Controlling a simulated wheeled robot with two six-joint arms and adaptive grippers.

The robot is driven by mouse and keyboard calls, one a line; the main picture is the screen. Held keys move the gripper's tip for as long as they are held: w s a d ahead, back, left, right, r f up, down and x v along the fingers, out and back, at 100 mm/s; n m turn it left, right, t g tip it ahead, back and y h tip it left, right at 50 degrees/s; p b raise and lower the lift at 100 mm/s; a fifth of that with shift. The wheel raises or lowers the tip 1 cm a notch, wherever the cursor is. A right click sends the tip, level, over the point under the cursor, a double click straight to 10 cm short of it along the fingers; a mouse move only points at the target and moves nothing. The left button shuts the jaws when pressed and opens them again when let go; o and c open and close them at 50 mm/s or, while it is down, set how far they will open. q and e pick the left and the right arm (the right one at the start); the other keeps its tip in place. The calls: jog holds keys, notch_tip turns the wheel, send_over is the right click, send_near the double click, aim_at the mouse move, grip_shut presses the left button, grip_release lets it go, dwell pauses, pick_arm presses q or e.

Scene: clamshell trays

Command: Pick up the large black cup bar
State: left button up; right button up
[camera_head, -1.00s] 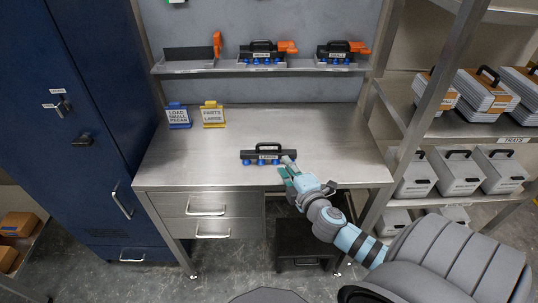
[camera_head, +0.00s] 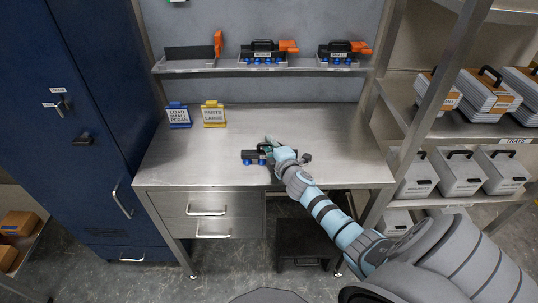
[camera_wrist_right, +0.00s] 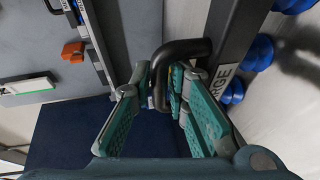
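The large black cup bar (camera_head: 248,155) rests on the steel table, with blue cups along its underside. My right gripper (camera_head: 267,147) is over it and hides its middle and right part in the head view. In the right wrist view, the bar's black handle (camera_wrist_right: 185,50) runs in between the two green fingers (camera_wrist_right: 158,82). The fingertips are close to the handle on both sides; whether they press on it is unclear. A label ending in "RGE" and blue cups show beside the handle. My left gripper is not in view.
A shelf (camera_head: 225,68) behind the table holds two more black cup bars (camera_head: 262,51) (camera_head: 338,50) with orange parts. A blue sign (camera_head: 179,116) and a yellow sign (camera_head: 213,115) stand at the table's back left. The tabletop (camera_head: 330,135) is otherwise mostly clear.

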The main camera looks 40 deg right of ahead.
jog(key=shift+r, duration=0.1)
grip_shut()
